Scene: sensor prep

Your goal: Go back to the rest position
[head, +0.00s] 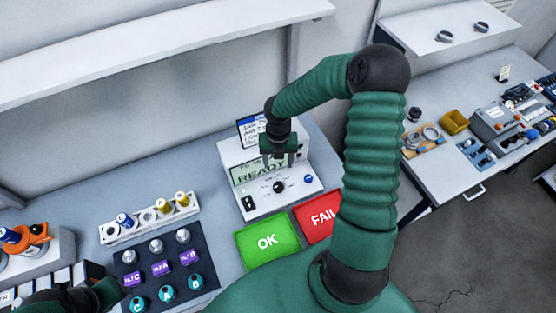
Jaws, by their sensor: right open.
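My green right arm rises from the bottom right and bends over at the top. I cannot tell whether the gripper touches the box. No object shows between its fingers. Part of my left arm and gripper (105,292) shows in the bottom left corner, beside the dark mat. Its fingers are not clear.
A green OK pad (267,258) and a red FAIL pad (312,219) lie before the tester. A white rack (112,230) holds small cylinders. A dark mat (205,262) carries several knobs and purple blocks.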

